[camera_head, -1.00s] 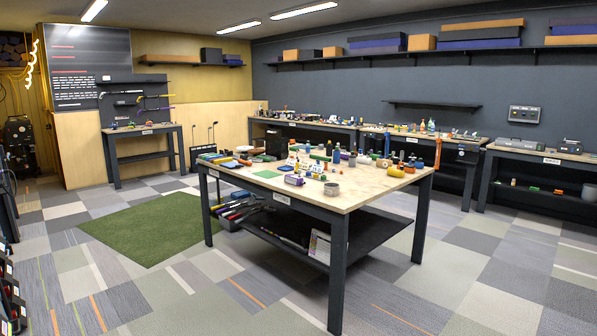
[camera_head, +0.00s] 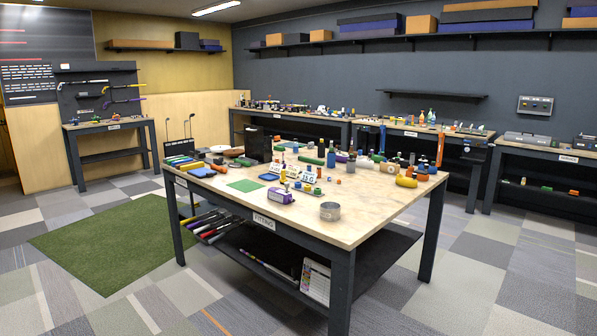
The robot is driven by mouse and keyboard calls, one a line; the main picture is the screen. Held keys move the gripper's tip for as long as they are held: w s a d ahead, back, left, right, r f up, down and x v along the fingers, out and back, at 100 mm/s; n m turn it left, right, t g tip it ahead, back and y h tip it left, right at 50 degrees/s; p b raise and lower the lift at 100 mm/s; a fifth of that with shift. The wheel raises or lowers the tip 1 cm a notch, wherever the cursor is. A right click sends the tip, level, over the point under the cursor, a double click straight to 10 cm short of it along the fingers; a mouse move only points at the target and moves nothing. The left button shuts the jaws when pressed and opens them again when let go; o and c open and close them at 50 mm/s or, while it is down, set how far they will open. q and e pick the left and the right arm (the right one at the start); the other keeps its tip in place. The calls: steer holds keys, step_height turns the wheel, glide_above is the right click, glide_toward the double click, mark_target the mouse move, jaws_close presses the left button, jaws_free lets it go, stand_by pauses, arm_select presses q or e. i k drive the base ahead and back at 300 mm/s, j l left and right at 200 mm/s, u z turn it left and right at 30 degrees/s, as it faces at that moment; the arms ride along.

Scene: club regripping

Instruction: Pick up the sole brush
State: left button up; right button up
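I cannot make out the sole brush for certain among the many small items. The nearest work table (camera_head: 385,222), with a pale top and a "FITTING" label, holds several of them. On it are a green mat (camera_head: 244,186), a purple and white box (camera_head: 279,196), a grey round roll (camera_head: 330,211), a yellow item (camera_head: 406,182), a black box (camera_head: 258,146) and several small bottles. Neither of my grippers is in view.
Clubs lie on the table's dark lower shelf (camera_head: 375,255). A green turf mat (camera_head: 95,240) covers floor at the left. Benches (camera_head: 425,132) line the back wall, and a smaller bench (camera_head: 105,125) stands at the back left. Tiled floor is open in front and right.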

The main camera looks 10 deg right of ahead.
mark_target(282, 180)
steer(key=i+j+z, duration=0.1)
steer(key=i+z, duration=0.2)
steer(key=i, duration=1.45)
steer(key=i+j+u, duration=0.45)
steer(key=i+j, duration=0.35)
steer(key=i, duration=0.1)
